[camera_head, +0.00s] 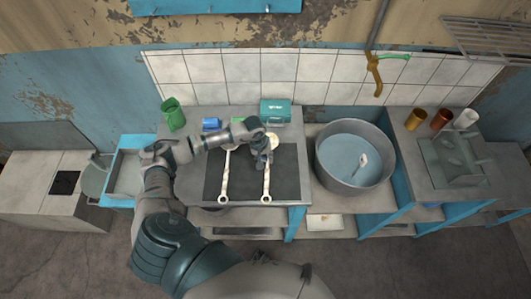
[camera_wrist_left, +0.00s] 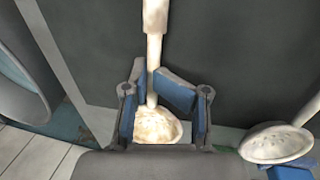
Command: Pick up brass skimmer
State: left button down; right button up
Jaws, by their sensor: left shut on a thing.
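The brass skimmer (camera_head: 266,185) is pale and long-handled, lying on the dark counter panel with its ring end toward me. In the left wrist view, the skimmer (camera_wrist_left: 158,127) shows a round, mottled brownish head. My left gripper (camera_head: 263,159) is over it, with its blue pads (camera_wrist_left: 160,90) shut on the handle just beyond the head. A second pale long-handled utensil (camera_head: 227,180) lies to the left, its far end hidden by my arm. Its speckled round head (camera_wrist_left: 278,143) shows at the right in the left wrist view. My right gripper is not in view.
A large grey pot (camera_head: 350,182) with pale liquid and a floating tool stands to the right. A teal box (camera_head: 275,111), blue item (camera_head: 210,124) and green pitcher (camera_head: 173,114) stand at the back. Metal cups (camera_head: 441,119) are far right.

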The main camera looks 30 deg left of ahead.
pick_arm(q)
jog(key=shift+d+r, duration=0.15)
jog(key=shift+d, duration=0.2)
jog(key=shift+r, duration=0.1)
jog(key=shift+a+r, duration=0.1)
jog(key=shift+r, duration=0.15)
jog(key=shift+s+r+b, duration=0.2)
jog(key=shift+r+b, duration=0.25)
jog(key=shift+r, duration=0.8)
jog(key=d, duration=0.1)
jog(key=s+d, duration=0.1)
jog(key=d, duration=0.1)
jog(key=shift+s+d+r+b, duration=0.1)
jog(key=shift+s+d+b, duration=0.2)
jog(key=s+d, duration=0.1)
jog(key=d, duration=0.2)
jog(key=s+d+r+b, duration=0.1)
jog(key=s+d, duration=0.1)
jog(key=d, duration=0.2)
jog(key=s+d, duration=0.1)
jog(key=d, duration=0.2)
jog(key=shift+s+d+r, duration=0.2)
jog(key=shift+s+d, duration=0.05)
jog(key=shift+d, duration=0.1)
jog(key=shift+a, duration=0.2)
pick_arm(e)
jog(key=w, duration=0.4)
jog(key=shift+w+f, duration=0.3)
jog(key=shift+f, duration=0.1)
